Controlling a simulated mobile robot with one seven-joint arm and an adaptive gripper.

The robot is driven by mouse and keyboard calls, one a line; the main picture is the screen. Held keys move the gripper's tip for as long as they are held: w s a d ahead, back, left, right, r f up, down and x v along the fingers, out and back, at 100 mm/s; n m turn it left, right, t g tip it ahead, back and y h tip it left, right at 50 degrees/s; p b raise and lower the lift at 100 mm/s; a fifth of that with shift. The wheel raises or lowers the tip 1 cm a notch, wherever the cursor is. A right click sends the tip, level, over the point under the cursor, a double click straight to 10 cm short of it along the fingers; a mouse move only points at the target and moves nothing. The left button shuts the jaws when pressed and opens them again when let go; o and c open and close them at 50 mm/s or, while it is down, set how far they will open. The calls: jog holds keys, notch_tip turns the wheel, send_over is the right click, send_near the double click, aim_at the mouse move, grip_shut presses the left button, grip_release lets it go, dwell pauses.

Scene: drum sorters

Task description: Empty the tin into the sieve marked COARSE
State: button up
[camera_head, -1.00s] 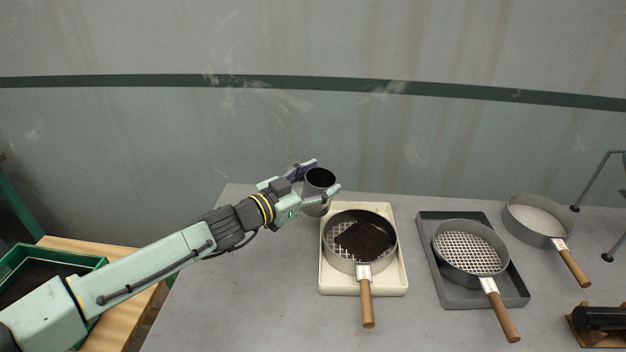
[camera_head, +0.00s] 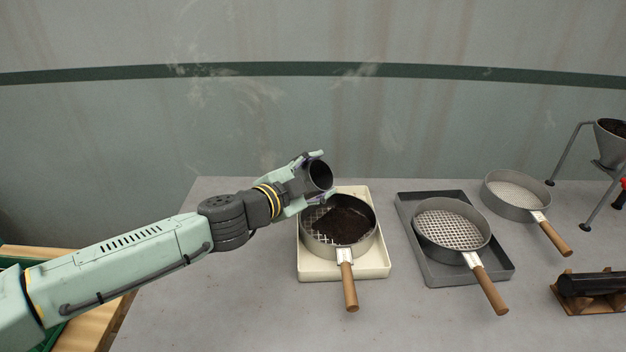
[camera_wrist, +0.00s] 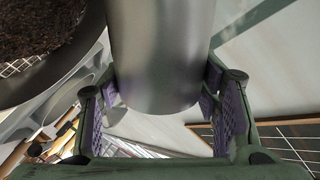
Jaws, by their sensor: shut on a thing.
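My gripper (camera_head: 308,181) is shut on a grey metal tin (camera_head: 320,175). The tin is tipped to the right, with its dark mouth turned towards the head camera, above the back left of a round sieve (camera_head: 323,246). I cannot tell whether anything is left inside the tin. A heap of dark soil (camera_head: 343,226) lies on this sieve's mesh. The sieve stands on a cream tray (camera_head: 376,268). In the wrist view the tin (camera_wrist: 160,50) sits between the finger pads, and soil shows at top left. No COARSE marking is readable.
A second, empty sieve (camera_head: 450,231) stands on a dark grey tray (camera_head: 495,266). A third, finer-meshed sieve (camera_head: 515,196) is behind it. A funnel stand (camera_head: 609,150) and a dark roller on a wooden block (camera_head: 590,290) are at the right. The front left tabletop is clear.

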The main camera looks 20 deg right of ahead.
jog(key=b, duration=0.1)
jog(key=f+m+b, duration=0.1)
jog(key=f+m+y+b, duration=0.1)
jog(key=shift+s+d+f, duration=0.15)
jog(key=shift+s+d, duration=0.1)
jog(key=shift+s+d+m+b, duration=0.25)
jog(key=shift+m+b, duration=0.55)
jog(key=shift+m, duration=0.1)
jog(key=shift+s+d+f+m+t+y+b, duration=0.4)
jog(key=shift+s+d+m+b, duration=0.1)
jog(key=shift+d+m, duration=0.1)
jog(key=m+t+b, duration=0.1)
jog(key=m, duration=0.1)
jog(key=s+d+m+t+y, duration=0.1)
jog(key=m, duration=0.2)
jog(key=s+d+m+y+b, duration=0.1)
jog(key=m, duration=0.1)
jog(key=shift+f+m+t+b, duration=0.1)
jog(key=shift+m+t+b, duration=0.25)
jog(key=shift+m+t, duration=0.05)
